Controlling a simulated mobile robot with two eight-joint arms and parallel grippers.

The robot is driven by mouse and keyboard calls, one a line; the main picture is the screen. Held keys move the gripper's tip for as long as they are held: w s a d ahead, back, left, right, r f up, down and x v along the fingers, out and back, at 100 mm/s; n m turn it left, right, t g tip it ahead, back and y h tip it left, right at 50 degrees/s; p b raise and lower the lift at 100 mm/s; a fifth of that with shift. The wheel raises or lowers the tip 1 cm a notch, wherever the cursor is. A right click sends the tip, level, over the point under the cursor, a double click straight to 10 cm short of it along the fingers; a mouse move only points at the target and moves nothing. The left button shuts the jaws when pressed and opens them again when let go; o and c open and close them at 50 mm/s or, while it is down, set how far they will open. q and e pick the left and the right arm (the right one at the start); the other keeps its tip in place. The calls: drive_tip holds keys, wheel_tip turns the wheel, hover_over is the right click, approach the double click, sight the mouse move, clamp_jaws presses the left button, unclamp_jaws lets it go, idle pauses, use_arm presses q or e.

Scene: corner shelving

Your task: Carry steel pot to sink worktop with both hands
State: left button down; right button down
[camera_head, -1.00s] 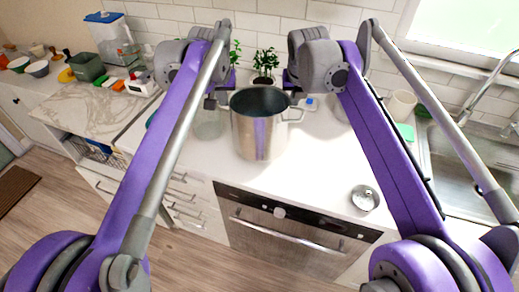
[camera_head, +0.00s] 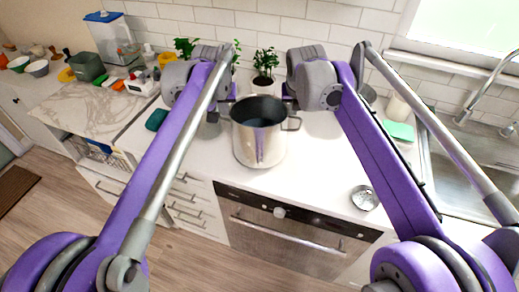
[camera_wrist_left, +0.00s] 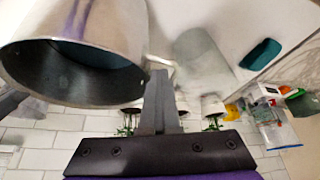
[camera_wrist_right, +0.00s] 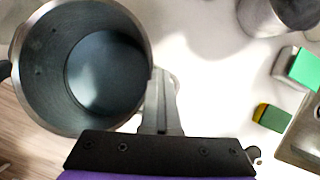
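The steel pot (camera_head: 258,148) is upright and open-topped over the white counter, between my two grippers; I cannot tell whether its base touches the counter. The sink (camera_head: 485,155) is at the far right.
A small metal strainer-like item (camera_head: 364,197) lies near the counter's front edge. A potted plant (camera_head: 265,66) stands behind the pot. A teal item (camera_head: 157,120) is at left.

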use_arm(q)
drive_tip(key=c, duration=1.5)
unclamp_jaws()
drive_tip(key=shift+a+r, duration=0.1)
drive_tip(key=shift+a, duration=0.65)
drive_tip(key=o, duration=0.4)
drive_tip(key=shift+s+a, duration=0.1)
drive_tip(key=shift+a, duration=0.45)
use_arm(e)
drive_tip(key=shift+s+d, duration=0.1)
drive_tip(key=shift+d, duration=1.15)
drive_tip(key=c, duration=1.1)
unclamp_jaws()
drive_tip(key=shift+s+r, duration=0.1)
drive_tip(key=shift+r, duration=0.1)
drive_tip(key=shift+s+r, duration=0.15)
drive_tip(key=shift+r, duration=0.25)
use_arm(q)
drive_tip(key=v, duration=1.2)
drive_tip(key=shift+a, duration=0.15)
use_arm(e)
drive_tip(key=v, duration=1.1)
drive_tip(key=shift+d+f, duration=0.1)
